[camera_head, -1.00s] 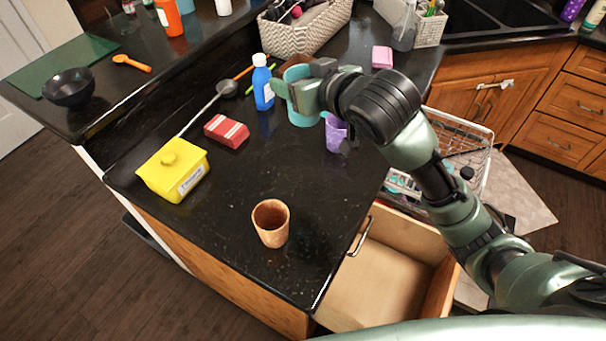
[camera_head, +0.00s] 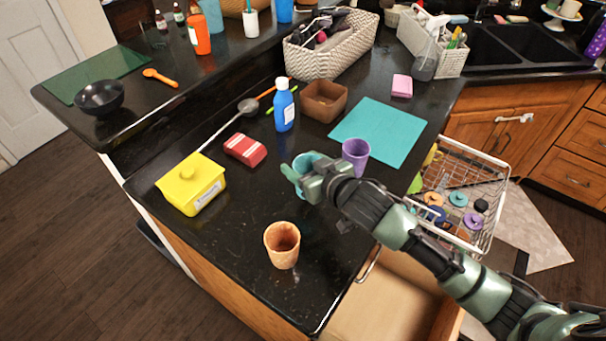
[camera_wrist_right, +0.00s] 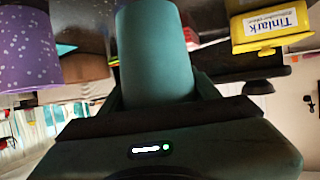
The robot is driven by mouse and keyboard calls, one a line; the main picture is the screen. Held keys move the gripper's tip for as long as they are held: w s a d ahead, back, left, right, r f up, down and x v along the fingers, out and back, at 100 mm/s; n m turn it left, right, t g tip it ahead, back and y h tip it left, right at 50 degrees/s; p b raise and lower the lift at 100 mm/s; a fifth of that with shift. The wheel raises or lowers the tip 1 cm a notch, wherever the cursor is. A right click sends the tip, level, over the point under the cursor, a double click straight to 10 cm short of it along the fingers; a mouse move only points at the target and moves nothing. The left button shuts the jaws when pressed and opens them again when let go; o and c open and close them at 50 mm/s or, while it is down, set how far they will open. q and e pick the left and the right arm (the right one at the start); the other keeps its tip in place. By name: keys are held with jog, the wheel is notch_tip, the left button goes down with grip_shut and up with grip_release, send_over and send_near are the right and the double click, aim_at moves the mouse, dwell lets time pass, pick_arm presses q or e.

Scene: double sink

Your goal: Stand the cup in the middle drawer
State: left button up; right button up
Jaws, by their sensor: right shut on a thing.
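My right gripper (camera_head: 306,178) is shut on a teal cup (camera_head: 307,160), near the purple cup over the black counter. In the right wrist view the teal cup (camera_wrist_right: 155,50) fills the space between the fingers. The head view does not clearly show whether its base touches the counter. An open wooden drawer (camera_head: 385,300) is below the counter's front edge, partly hidden by my right arm; the part of its floor in sight is bare. My left gripper is not in view.
A purple cup (camera_head: 355,154) and a terracotta cup (camera_head: 283,246) stand on the counter. A yellow box (camera_head: 190,185), red packet (camera_head: 245,149), blue bottle (camera_head: 284,106), brown bowl (camera_head: 323,100) and teal mat (camera_head: 380,132) are around. An open dishwasher rack (camera_head: 460,190) is right of the counter.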

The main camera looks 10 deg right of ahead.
jog(key=shift+f, duration=2.1)
jog(key=shift+f, duration=0.15)
jog(key=o, duration=1.3)
jog(key=shift+o, duration=0.2)
